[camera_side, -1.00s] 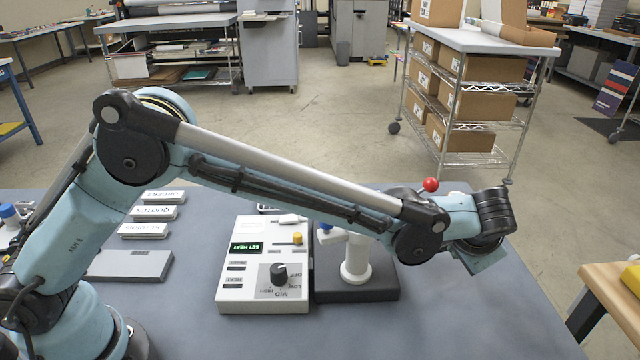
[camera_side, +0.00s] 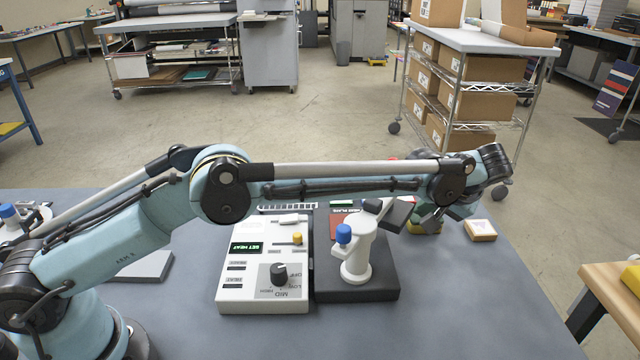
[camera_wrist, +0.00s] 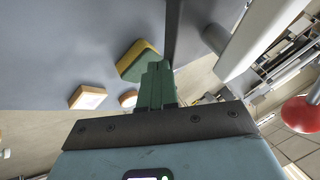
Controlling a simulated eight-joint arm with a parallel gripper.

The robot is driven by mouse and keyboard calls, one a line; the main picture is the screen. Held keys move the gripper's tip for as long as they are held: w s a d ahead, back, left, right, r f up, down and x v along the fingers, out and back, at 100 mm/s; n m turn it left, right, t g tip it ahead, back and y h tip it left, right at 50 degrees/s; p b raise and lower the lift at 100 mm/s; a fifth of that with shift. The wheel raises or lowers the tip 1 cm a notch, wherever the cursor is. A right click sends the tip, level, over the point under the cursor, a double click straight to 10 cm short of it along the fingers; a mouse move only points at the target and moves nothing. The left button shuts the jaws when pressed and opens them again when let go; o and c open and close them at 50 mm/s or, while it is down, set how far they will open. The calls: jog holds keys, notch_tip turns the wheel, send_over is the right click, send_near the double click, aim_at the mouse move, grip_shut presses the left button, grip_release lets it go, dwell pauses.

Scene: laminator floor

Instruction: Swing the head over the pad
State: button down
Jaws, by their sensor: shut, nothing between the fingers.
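A press stands on a dark base (camera_side: 345,290) in the side view. It has a white post (camera_side: 357,264), a blue knob (camera_side: 343,234) and a dark head (camera_side: 396,215) reaching back and right. A reddish-brown pad (camera_side: 340,228) lies left of the head, behind the post, and is partly hidden; the head is beside it, not over it. A red ball (camera_wrist: 300,113) is at the right of the wrist view; my arm nearly hides it in the side view. My gripper (camera_wrist: 158,70) is shut and empty, near the head's right end (camera_side: 458,212); whether they touch is unclear.
A white control box (camera_side: 262,285) stands left of the base. A green-and-yellow block (camera_side: 425,228) and a wooden block (camera_side: 480,231) lie near my gripper. The front right of the bench is clear. A box-laden cart (camera_side: 470,90) stands behind the bench.

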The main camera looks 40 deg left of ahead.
jog(key=shift+n+g, duration=0.5)
jog(key=shift+n, duration=0.3)
jog(key=a, duration=0.6)
jog(key=shift+w+a, duration=0.1)
jog(key=shift+a, duration=0.65)
jog(key=shift+s+a, duration=0.2)
jog(key=shift+a, duration=0.2)
jog(key=shift+s+a+n+g+y, duration=0.3)
jog(key=shift+a+n+g+y, duration=0.1)
jog(key=shift+a+n, duration=0.35)
jog(key=shift+a, duration=0.1)
